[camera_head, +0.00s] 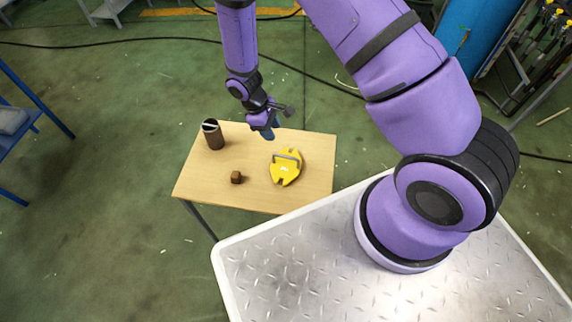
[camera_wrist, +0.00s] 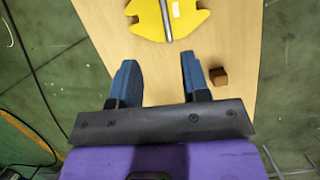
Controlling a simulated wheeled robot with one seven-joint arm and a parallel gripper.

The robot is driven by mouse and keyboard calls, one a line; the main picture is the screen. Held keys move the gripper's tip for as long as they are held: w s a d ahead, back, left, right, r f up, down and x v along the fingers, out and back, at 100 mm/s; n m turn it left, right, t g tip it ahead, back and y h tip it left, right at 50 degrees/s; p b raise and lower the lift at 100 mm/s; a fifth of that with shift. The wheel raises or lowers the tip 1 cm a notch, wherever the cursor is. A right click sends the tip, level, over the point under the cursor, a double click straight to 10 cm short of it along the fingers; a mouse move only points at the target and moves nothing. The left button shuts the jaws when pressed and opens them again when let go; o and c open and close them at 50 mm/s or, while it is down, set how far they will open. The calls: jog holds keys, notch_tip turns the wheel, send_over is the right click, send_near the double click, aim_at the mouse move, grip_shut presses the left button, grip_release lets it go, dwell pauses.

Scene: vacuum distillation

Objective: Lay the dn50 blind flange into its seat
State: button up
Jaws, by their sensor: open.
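A yellow plate with notched edges and a grey bar handle (camera_head: 286,168) lies flat on the small wooden table; I take it for the blind flange. It also shows at the top of the wrist view (camera_wrist: 165,18), partly cut off. My gripper (camera_head: 268,134) is open and empty above the far part of the table. In the wrist view its two blue fingers (camera_wrist: 158,75) stand apart with only bare tabletop between them, and the yellow plate lies beyond their tips. I cannot make out a clear seat in either view.
My metal base is at the front right.

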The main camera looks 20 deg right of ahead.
send_over(285, 156)
jog(key=w+a, duration=0.2)
jog(key=f, duration=0.6)
jog(key=shift+s+d+f, duration=0.1)
jog(key=shift+s+f, duration=0.1)
jog(key=shift+f, duration=0.15)
jog(key=shift+d+x, duration=0.2)
jog(key=shift+x, duration=3.05)
jog(key=shift+s+r, duration=0.15)
grip_shut()
